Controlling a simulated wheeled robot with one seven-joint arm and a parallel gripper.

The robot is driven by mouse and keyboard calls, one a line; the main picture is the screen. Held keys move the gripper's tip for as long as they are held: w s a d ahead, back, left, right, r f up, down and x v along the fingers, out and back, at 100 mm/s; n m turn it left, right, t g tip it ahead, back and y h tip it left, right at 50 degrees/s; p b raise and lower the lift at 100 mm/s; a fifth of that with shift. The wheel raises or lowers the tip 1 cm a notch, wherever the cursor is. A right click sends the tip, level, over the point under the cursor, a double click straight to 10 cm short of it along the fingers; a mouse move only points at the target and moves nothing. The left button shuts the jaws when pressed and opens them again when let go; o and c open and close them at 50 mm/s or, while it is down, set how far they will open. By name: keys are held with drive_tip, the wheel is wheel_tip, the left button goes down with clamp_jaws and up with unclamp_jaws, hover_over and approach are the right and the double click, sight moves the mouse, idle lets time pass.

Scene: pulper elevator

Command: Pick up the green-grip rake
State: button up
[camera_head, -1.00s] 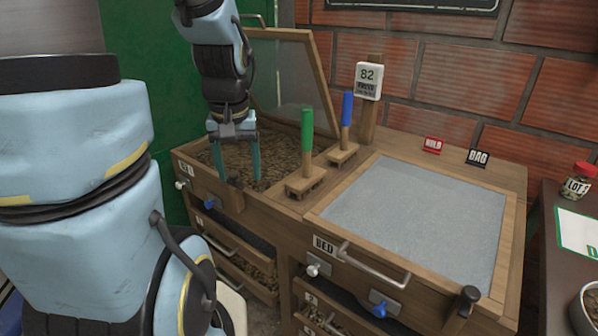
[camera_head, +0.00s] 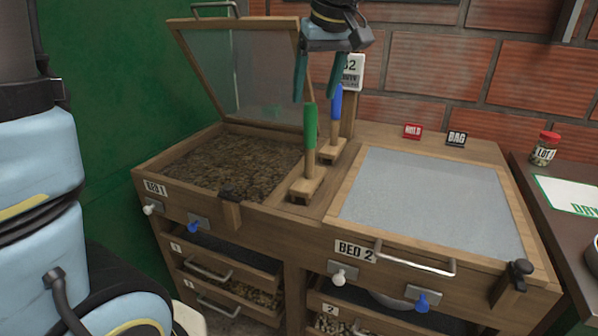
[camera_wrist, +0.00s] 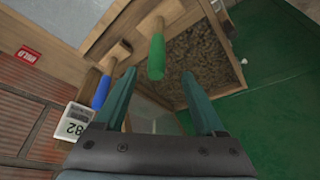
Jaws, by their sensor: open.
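The green-grip rake (camera_head: 310,140) stands upright on the wooden divider between the two beds, its wooden head (camera_head: 305,186) at the bottom. My gripper (camera_head: 325,95) is open and empty, above the rake's grip in the head view. In the wrist view the green grip (camera_wrist: 156,56) shows beyond and between the two spread fingers (camera_wrist: 155,80), apart from them. A blue-grip rake (camera_head: 336,112) stands just behind and to the right; its blue grip also shows in the wrist view (camera_wrist: 101,92).
Bed 1 (camera_head: 205,170) is open and full of brown beans, its glass lid (camera_head: 240,70) raised. Bed 2 (camera_head: 425,205) is covered with a grey panel. A sign reading 82 (camera_head: 351,72) stands behind the rakes.

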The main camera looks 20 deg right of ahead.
sight(308, 126)
drive_tip(key=shift+w+d, duration=0.1)
drive_tip(key=shift+d, duration=0.05)
drive_tip(key=shift+w+f, duration=0.15)
drive_tip(key=shift+f, duration=0.2)
drive_tip(key=p+x, duration=0.2)
drive_tip(key=x, duration=0.7)
drive_tip(key=shift+w+d+f, duration=0.15)
drive_tip(key=shift+w+f, duration=0.1)
drive_tip(key=shift+f, duration=0.1)
drive_tip(key=shift+c, duration=0.3)
clamp_jaws()
